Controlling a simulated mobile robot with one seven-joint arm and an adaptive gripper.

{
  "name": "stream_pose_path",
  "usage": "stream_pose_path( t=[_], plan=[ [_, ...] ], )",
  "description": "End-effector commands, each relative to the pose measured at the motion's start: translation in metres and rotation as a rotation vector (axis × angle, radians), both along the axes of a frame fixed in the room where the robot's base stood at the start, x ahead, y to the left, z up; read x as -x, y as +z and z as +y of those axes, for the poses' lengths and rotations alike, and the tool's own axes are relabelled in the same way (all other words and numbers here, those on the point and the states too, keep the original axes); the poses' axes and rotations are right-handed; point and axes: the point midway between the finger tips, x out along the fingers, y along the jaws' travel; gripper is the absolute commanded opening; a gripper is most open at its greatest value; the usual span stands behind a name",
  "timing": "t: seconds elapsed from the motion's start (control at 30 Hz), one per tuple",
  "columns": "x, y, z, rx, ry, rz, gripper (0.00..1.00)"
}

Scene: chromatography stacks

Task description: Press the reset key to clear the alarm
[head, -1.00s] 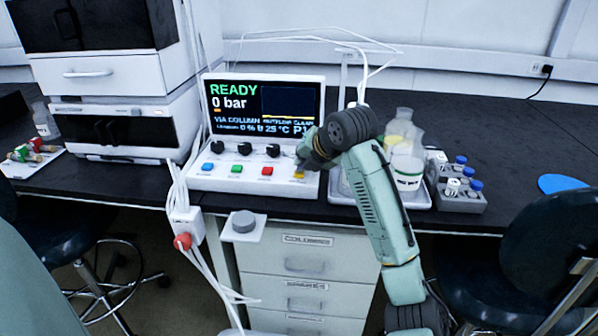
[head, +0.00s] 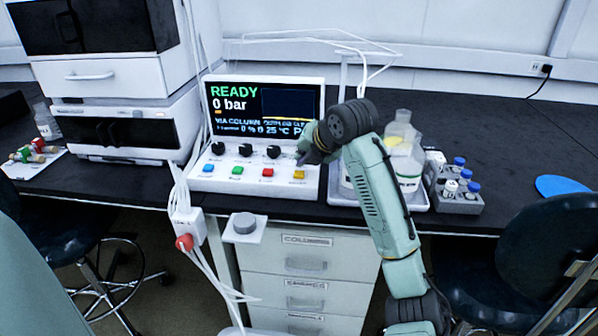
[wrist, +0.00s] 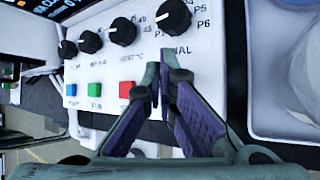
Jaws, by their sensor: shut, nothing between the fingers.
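The control panel (head: 254,185) is white, with a screen (head: 262,110) reading READY and 0 bar. Along its front are a blue key (head: 208,167), a green key (head: 237,170), a red key (head: 267,172) and a yellow key (head: 298,174). Their labels are too small to read, so I cannot tell which is the reset key. My gripper (head: 303,159) is shut and empty, just above and behind the yellow key in the head view, apparently apart from it. In the wrist view the fingertips (wrist: 164,72) meet right of the red key (wrist: 127,88); the yellow key is hidden.
Black knobs (head: 245,150) stand behind the keys, close to my gripper. A tray (head: 420,203) with bottles is at the right, beside my arm. A bottle rack (head: 462,198) stands further right. A grey round knob (head: 243,222) juts out below the counter.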

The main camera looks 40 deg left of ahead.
Motion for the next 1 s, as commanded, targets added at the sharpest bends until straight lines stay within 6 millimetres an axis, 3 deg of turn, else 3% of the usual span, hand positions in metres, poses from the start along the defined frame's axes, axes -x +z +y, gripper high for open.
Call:
stream_pose_path(
  t=[0.4, 1.0],
  plan=[
    [0.000, 0.044, 0.000, 0.000, 0.001, -0.001, 0.00],
    [0.000, 0.045, 0.000, 0.000, 0.000, 0.000, 0.00]
  ],
)
